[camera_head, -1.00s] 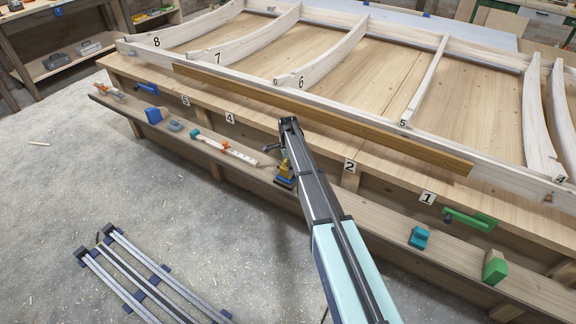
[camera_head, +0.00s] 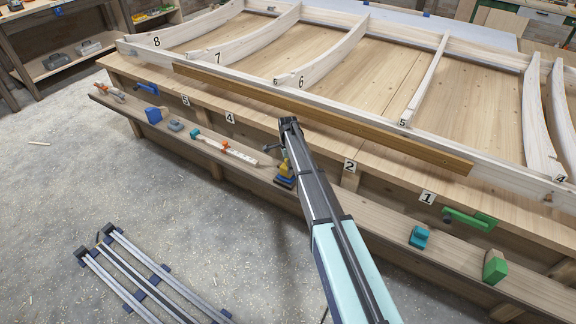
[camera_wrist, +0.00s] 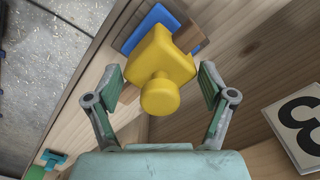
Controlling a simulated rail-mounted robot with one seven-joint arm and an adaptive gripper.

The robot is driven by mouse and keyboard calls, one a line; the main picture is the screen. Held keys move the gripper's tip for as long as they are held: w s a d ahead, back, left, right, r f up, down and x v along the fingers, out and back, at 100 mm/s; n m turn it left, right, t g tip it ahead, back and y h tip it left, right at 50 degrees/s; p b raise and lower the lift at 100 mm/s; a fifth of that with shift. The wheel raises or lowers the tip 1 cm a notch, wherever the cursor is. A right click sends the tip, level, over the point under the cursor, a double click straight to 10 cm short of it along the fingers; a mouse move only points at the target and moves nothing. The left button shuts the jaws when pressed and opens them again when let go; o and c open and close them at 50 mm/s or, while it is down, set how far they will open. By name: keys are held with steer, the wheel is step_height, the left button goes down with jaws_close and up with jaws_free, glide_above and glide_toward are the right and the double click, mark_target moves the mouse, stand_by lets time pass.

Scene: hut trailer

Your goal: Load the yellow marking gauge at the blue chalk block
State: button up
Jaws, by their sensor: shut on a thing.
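The yellow marking gauge (camera_wrist: 160,62) is a chunky yellow block with a round knob facing the wrist camera. The blue chalk block (camera_wrist: 150,28) shows partly behind the gauge in the wrist view. The gauge hides much of it, and whether the two touch cannot be told. In the head view, the gauge (camera_head: 285,166) shows small and partly covered beside my arm, just above the blue block (camera_head: 284,182) on the front ledge.
A long wooden ledge (camera_head: 345,205) runs along the front of the workbench. It bears a teal block (camera_head: 419,238), a green block (camera_head: 495,267), and an orange-and-white tool (camera_head: 232,150) to the left. A number 3 plate (camera_wrist: 298,126) is close on the right in the wrist view.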

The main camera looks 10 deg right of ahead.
steer(key=shift+r, duration=0.1)
steer(key=shift+r+p, duration=1.45)
steer(key=shift+r, duration=1.95)
